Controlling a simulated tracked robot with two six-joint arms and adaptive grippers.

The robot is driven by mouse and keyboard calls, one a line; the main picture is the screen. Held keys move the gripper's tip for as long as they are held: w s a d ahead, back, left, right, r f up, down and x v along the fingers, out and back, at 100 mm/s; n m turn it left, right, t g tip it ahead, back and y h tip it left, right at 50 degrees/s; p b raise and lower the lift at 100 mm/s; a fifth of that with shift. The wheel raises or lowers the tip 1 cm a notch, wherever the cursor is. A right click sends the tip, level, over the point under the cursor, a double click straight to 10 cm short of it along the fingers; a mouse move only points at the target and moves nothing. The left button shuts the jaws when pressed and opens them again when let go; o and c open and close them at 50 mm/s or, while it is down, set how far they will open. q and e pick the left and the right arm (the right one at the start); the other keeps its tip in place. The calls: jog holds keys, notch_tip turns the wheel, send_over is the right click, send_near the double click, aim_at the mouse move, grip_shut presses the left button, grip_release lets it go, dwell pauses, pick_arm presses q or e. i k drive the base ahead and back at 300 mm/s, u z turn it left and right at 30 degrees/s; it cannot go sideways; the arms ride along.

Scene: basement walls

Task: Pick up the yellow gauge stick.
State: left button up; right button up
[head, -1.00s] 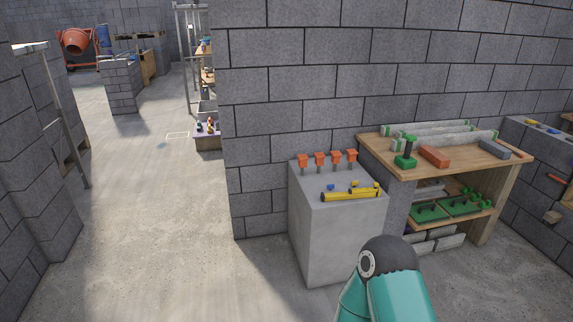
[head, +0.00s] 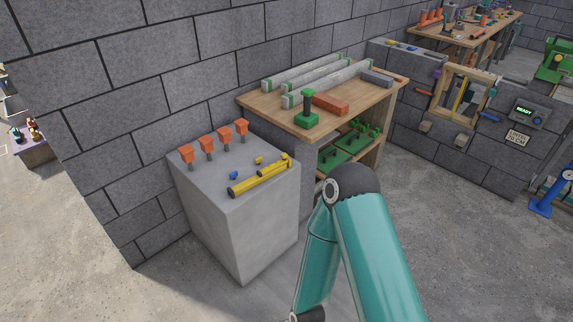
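Long yellow pieces (head: 247,186) lie on the top of a grey block (head: 240,215), near its front right edge. They look like a thick bar and a thinner one, end to end or overlapping; I cannot tell whether one of them is the gauge stick. Another upright yellow strip (head: 461,99) shows in a wooden frame in the far wall at the right, too small to make out. A teal link of my arm rises at the bottom centre, in front of the block and the bench. Neither of my grippers is in view.
Several orange-headed pegs (head: 207,146) stand along the block's back edge, with a small blue piece (head: 233,175) nearby. A wooden bench (head: 265,105) right of it holds a green-handled tool (head: 307,111), an orange brick (head: 331,105) and grey bars. Open floor (head: 450,220) lies at the right.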

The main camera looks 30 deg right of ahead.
aim_at(239, 189)
jog(key=z, duration=0.55)
jog(key=i, duration=1.15)
jog(key=z, duration=0.85)
jog(key=i, duration=0.35)
jog(key=z, duration=0.2)
jog(key=k, duration=0.85)
jog(key=z, duration=0.15)
jog(key=i, duration=0.9)
jog(key=u, duration=0.1)
